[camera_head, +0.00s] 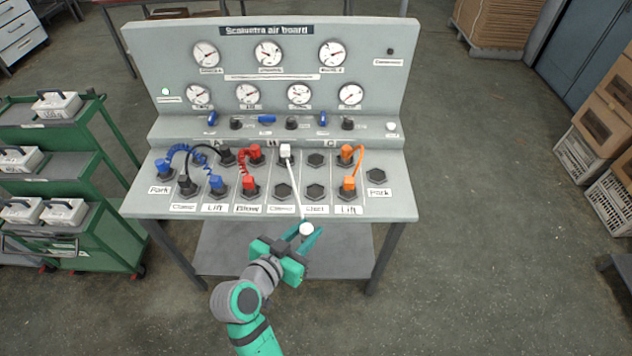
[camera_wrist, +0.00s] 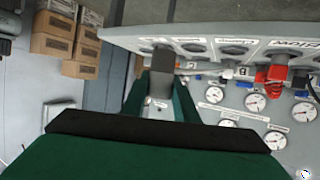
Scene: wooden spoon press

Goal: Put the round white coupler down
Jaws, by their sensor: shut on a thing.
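The round white coupler (camera_head: 306,229) is between the fingertips of my gripper (camera_head: 304,236), just in front of the board's front edge. My gripper is shut on it. A thin white hose (camera_head: 296,190) runs from it up to a square white plug (camera_head: 285,151) in the back row of the board. In the wrist view my gripper's fingers (camera_wrist: 160,92) stand on both sides of a grey, shaded block. I cannot tell its details there.
The Scalvettra-style air board (camera_head: 404,205) carries blue, red and orange hoses in its sockets. Several dark sockets in the front and back rows (camera_head: 315,191) are empty. A lower shelf (camera_head: 220,262) lies beneath. A green cart (camera_head: 85,210) stands left; crates (camera_head: 607,195) stand right.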

